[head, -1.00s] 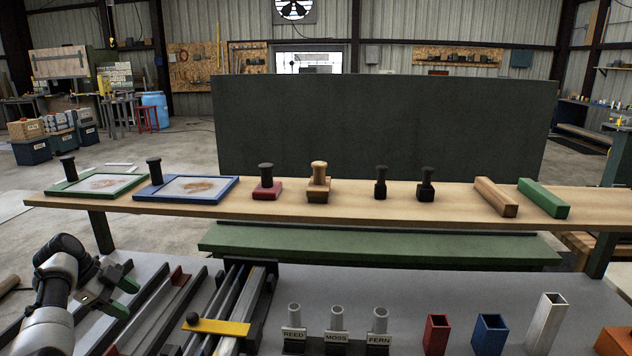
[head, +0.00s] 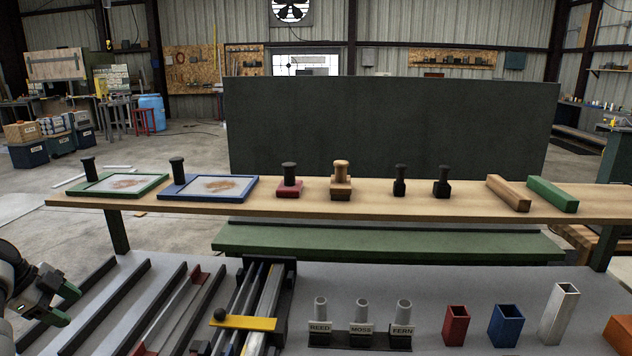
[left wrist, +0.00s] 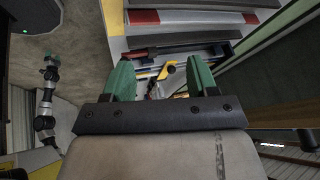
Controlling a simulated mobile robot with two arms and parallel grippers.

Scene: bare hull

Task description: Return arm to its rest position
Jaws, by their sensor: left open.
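My left gripper (head: 66,304) is at the far left edge of the head view, its green-tipped fingers spread apart with nothing between them. In the left wrist view its two green fingers (left wrist: 160,80) stand wide apart and empty. Beyond them are the grey table and the rails, with the yellow bar (left wrist: 167,71) showing between the fingers. In the head view the gripper is beside the left end of the dark rails (head: 108,305) and appears clear of them. Most of the left arm is cut off by the frame. My right gripper is not in the head view.
A yellow bar with a black knob (head: 243,321) crosses the rails. Labelled tubes (head: 361,327), a red tube (head: 456,325), a blue tube (head: 506,326) and a metal tube (head: 558,313) stand to the right. A raised wooden shelf (head: 370,209) holds frames, stamps and bars.

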